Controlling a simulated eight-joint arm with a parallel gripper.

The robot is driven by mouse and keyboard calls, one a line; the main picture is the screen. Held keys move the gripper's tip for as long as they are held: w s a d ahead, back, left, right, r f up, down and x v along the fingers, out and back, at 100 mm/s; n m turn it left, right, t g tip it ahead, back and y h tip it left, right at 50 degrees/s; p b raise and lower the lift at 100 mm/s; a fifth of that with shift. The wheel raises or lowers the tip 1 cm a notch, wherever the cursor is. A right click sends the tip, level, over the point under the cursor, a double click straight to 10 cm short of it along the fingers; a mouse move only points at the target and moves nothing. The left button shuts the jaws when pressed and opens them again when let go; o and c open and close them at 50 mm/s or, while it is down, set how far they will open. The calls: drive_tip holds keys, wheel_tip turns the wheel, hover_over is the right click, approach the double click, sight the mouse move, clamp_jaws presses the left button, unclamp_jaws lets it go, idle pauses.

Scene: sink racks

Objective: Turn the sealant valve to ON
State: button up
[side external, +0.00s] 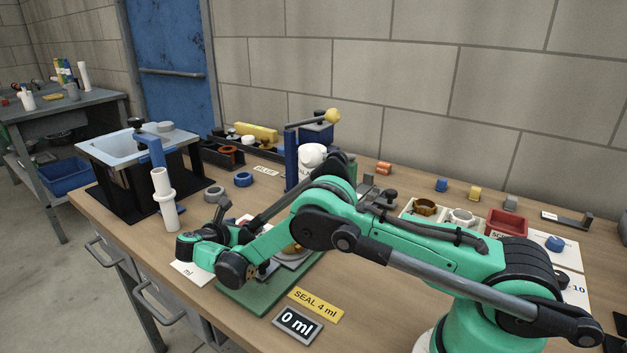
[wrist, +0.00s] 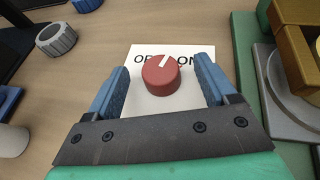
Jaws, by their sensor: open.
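The sealant valve is a round red knob (wrist: 160,76) with a white pointer line, on a white card (wrist: 140,105) lettered OFF at left and ON at right. The pointer points away from me and slightly right, between the two words. The knob partly covers the lettering. My gripper (wrist: 161,68) is open, with one blue finger on each side of the knob. Gaps show between the fingers and the knob. In the side external view my gripper (side external: 202,243) is low over the front left of the bench, and my arm hides most of the knob area.
A green base plate (side external: 240,296) lies just right of the card. A SEAL 4 ml label (side external: 316,305) and a 0 ml display (side external: 297,325) lie in front. A sink rack (side external: 135,147) is at the left.

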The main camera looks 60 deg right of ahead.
drive_tip(key=v, duration=0.5)
drive_tip(key=shift+a+r, duration=0.1)
drive_tip(key=shift+a, duration=0.05)
drive_tip(key=s+a+n+t, duration=0.1)
drive_tip(key=s+a+r+n+t+y, duration=0.1)
drive_tip(key=s, duration=0.1)
drive_tip(key=s+a+r+n+t+y, duration=0.1)
drive_tip(key=s+n+t, duration=0.1)
drive_tip(key=shift+a, duration=0.1)
drive_tip(key=shift+s+a+t, duration=0.1)
drive_tip(key=shift+s+t, duration=0.25)
drive_tip(key=shift+t, duration=0.05)
drive_tip(key=shift+n, duration=0.3)
drive_tip(key=x, duration=1.1)
drive_tip(key=shift+w+d+f, duration=0.15)
drive_tip(key=shift+d, duration=0.05)
drive_tip(key=shift+c, duration=0.2)
